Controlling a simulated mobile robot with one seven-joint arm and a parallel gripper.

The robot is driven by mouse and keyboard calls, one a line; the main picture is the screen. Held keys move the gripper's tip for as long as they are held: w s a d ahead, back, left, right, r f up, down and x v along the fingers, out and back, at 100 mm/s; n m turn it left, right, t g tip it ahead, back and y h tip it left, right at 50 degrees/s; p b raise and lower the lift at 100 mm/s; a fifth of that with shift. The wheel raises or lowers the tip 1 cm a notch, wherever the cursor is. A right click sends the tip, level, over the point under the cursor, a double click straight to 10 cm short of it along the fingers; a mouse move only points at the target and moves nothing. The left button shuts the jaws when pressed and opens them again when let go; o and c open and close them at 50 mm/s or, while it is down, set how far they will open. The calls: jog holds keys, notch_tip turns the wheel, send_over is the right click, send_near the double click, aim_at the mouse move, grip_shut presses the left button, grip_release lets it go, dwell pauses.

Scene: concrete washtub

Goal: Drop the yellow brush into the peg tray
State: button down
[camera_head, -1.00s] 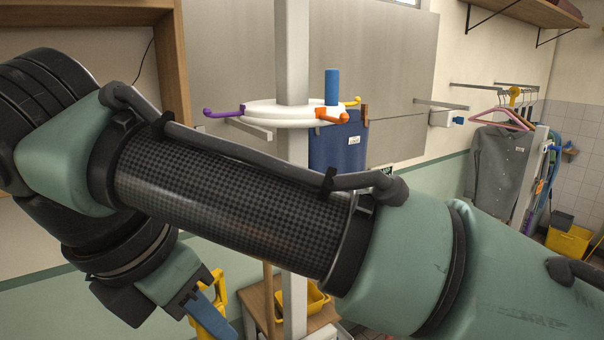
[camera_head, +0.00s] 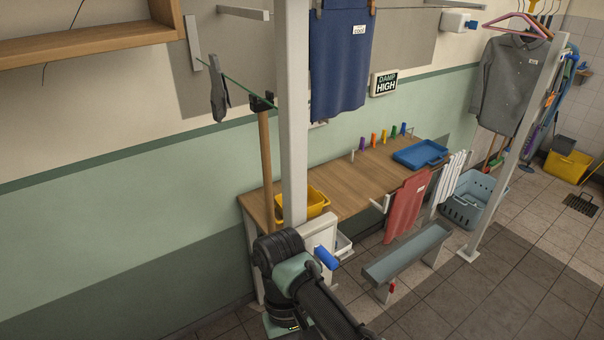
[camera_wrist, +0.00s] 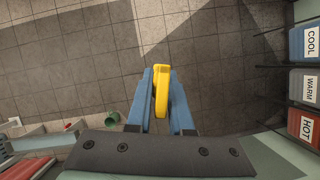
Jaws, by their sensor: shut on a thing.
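In the wrist view my gripper (camera_wrist: 162,78) is shut on the yellow brush (camera_wrist: 162,98), which lies between the two blue fingers above the tiled floor. Only its yellow body shows; I cannot make out bristles. In the head view the gripper and the brush cannot be made out; only part of my arm shows at the bottom. A shallow blue tray (camera_head: 420,153), probably the peg tray, lies on the right part of the wooden bench (camera_head: 350,190). It looks empty, and several coloured pegs stand in a row to its left.
A yellow tub (camera_head: 304,202) stands at the bench's left end beside a pale upright post (camera_head: 291,120). A red cloth (camera_head: 406,205) and a grey low bench (camera_head: 405,254) are in front. Labelled bins (camera_wrist: 303,85) line the wrist view's right edge.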

jog(key=s+f+m+y+b, duration=0.1)
jog(key=s+f+m, duration=0.3)
jog(key=f, duration=0.4)
jog(key=shift+s+d+y, duration=0.15)
jog(key=shift+y, duration=0.15)
jog(key=shift+f, duration=0.15)
